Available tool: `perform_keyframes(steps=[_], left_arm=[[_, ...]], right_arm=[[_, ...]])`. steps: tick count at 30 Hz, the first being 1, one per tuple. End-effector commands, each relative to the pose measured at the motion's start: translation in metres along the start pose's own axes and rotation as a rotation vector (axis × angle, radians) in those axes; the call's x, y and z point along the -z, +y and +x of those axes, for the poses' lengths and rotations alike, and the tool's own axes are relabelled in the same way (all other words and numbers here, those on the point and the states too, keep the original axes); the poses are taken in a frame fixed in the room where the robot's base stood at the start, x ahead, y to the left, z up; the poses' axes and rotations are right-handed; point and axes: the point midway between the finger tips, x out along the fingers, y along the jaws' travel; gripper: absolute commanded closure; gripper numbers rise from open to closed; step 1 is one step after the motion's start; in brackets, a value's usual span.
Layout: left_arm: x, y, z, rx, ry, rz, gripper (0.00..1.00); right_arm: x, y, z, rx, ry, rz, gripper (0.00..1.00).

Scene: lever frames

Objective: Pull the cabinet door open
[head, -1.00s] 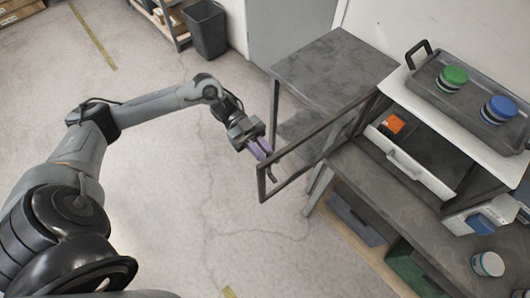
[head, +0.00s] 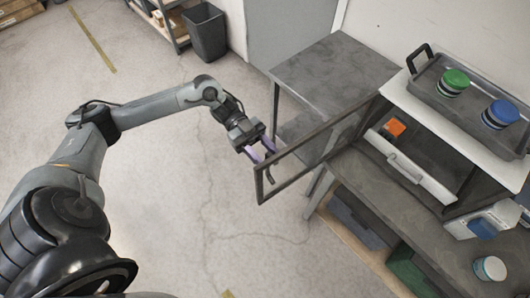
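The cabinet door (head: 297,152) is a dark-framed panel. It stands swung out from the cabinet (head: 460,150), its free edge pointing left over the floor. A dark handle (head: 271,176) shows near that free edge. My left gripper (head: 262,152) is at the free end of the door, beside the handle. Its purple fingers are spread apart, and I see nothing held between them. Whether a finger touches the door frame I cannot tell. My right gripper is not in view.
A tray (head: 424,78) with a green-lidded jar (head: 454,80) and a blue-lidded jar (head: 500,111) sits on the cabinet. A white drawer front (head: 410,172) and an orange item (head: 395,127) show inside. A grey table (head: 330,70) stands behind the door. Floor at left is clear.

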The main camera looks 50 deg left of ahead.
Motion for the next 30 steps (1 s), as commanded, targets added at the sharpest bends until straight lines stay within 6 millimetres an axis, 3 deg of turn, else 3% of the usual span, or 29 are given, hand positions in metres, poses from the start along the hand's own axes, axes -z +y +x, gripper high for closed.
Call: perform_keyframes(steps=[5, 11, 22, 30], left_arm=[[-0.001, 0.0, -0.004, -0.001, -0.001, 0.0, 0.59], [-0.002, -0.001, -0.028, 0.002, -0.004, 0.0, 0.59], [-0.004, -0.001, -0.084, 0.003, -0.003, 0.003, 0.59], [-0.003, -0.001, -0.098, -0.004, -0.002, 0.003, 0.59]], right_arm=[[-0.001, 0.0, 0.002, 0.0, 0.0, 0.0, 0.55], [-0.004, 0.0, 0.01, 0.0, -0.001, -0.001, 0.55], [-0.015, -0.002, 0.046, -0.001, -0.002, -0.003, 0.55], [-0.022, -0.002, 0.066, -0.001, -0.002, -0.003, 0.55]])
